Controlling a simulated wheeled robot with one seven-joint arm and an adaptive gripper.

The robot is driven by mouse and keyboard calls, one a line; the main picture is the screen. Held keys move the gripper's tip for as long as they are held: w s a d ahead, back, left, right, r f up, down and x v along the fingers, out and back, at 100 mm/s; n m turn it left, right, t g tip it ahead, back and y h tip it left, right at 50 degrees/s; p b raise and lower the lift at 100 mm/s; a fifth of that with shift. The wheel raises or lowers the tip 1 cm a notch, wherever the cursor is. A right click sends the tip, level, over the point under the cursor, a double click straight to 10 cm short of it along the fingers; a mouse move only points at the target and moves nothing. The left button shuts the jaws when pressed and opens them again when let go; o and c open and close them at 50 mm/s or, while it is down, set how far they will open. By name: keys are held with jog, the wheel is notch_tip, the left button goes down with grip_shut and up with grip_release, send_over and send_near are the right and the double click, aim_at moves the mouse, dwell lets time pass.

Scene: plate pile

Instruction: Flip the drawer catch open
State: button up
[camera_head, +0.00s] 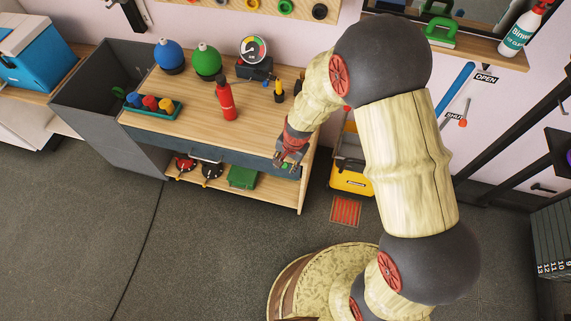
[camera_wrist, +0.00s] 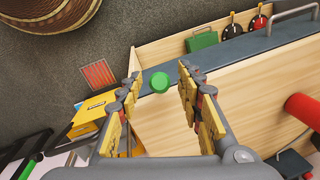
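The dark blue-grey drawer front (camera_head: 240,162) runs under the wooden bench top, with a metal handle (camera_head: 207,155); the drawer front (camera_wrist: 262,42) and handle (camera_wrist: 291,14) also show in the wrist view. A round green knob (camera_wrist: 160,82), seemingly the drawer catch, shows in the wrist view near the bench's corner. My gripper (camera_head: 289,160) is at the drawer's right end in the head view. In the wrist view my gripper (camera_wrist: 160,72) is open, its fingers on either side of the knob with gaps visible. I cannot tell how the catch is turned; the gripper mostly hides it in the head view.
The bench top (camera_head: 165,90) holds a red bottle (camera_head: 227,100), a blue bottle (camera_head: 169,56), a green bottle (camera_head: 206,61) and a gauge (camera_head: 254,48). A green box (camera_head: 243,177) sits on the shelf below. A yellow bin (camera_head: 350,178) stands right of the bench. Floor in front is clear.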

jog(key=shift+c, duration=1.2)
grip_shut()
